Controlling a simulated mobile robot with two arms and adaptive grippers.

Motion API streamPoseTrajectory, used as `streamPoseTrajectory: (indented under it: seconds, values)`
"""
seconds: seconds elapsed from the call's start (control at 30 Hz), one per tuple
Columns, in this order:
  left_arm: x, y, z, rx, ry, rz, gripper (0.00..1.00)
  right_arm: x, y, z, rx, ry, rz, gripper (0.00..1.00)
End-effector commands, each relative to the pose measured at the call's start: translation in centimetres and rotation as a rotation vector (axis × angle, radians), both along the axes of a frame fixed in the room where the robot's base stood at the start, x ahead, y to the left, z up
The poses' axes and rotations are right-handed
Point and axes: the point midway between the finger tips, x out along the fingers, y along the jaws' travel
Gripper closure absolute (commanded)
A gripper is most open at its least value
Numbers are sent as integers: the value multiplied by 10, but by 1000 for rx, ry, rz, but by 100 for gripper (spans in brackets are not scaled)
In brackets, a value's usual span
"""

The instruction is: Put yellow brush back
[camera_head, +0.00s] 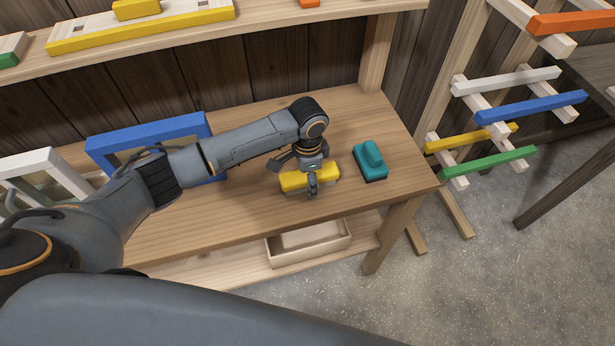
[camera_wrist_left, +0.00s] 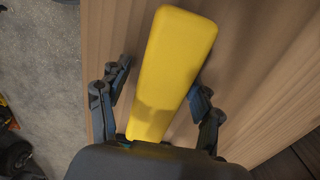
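The yellow brush (camera_head: 328,178) lies on the wooden workbench (camera_head: 235,215), near its right end. It also shows in the left wrist view (camera_wrist_left: 168,70) as a long yellow block. My left gripper (camera_head: 297,178) is right over the brush and hides part of it. In the left wrist view its fingers (camera_wrist_left: 160,82) stand apart on both sides of the brush. A gap shows at the left finger; the right finger is close to the brush, and I cannot tell whether it touches. My right gripper is not in view.
A teal brush (camera_head: 370,161) lies just right of the yellow one. A blue frame (camera_head: 150,133) and a white frame (camera_head: 45,165) stand at the bench's left. A shelf (camera_head: 190,38) above holds a yellow-edged tool. A rack with coloured bars (camera_head: 530,107) stands at right.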

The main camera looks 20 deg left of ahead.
Motion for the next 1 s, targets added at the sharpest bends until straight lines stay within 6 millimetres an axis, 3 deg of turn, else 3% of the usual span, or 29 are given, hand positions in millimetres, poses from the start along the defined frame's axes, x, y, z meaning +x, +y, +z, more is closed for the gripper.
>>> streamPoseTrajectory:
  seconds: [0.27, 0.73, 1.0]
  values:
    - [1, 0, 7, -1, -3, 0, 36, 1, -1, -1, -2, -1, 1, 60]
    - [1, 0, 97, -1, -4, -1, 36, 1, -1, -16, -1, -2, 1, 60]
    - [0, 0, 122, 0, -1, 1, 36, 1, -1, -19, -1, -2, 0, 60]
